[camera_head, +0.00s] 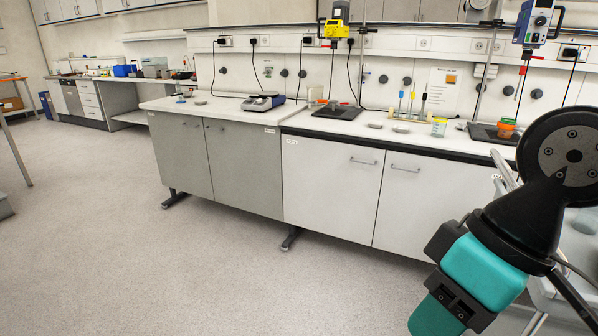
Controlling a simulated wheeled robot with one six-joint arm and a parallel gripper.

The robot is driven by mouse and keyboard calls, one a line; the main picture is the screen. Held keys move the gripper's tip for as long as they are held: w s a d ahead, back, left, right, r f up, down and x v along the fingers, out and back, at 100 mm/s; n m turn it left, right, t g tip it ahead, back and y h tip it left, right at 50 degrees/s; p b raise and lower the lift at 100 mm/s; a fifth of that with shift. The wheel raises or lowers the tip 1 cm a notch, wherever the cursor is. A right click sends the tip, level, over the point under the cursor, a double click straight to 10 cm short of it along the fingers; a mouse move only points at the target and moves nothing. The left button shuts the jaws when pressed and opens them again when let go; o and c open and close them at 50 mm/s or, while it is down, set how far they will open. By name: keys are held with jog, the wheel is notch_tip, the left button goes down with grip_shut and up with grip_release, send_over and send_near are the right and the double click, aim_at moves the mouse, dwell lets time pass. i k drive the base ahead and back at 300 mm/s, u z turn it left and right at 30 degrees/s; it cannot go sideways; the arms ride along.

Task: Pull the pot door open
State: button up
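The bench has several closed cabinet doors below its worktop. Two white doors (330,190) and (415,205) are in the middle, each with a horizontal bar handle (363,161) and (405,169) near its top. Two grey doors (180,155) and (245,170) are to their left, with small handles near the shared edge. Small labels (292,142) sit at upper corners, but their text is too small to read, so I cannot tell which is the pot door. I make out no gripper fingers.
Dark bench feet (290,238) jut onto the floor. The floor (180,270) in front is clear. A grey cart (565,290) stands at the right.

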aim_at(331, 188)
jog(key=u, duration=0.75)
jog(key=i, duration=2.25)
jog(key=z, duration=1.5)
jog(key=i, duration=0.65)
jog(key=z, duration=0.7)
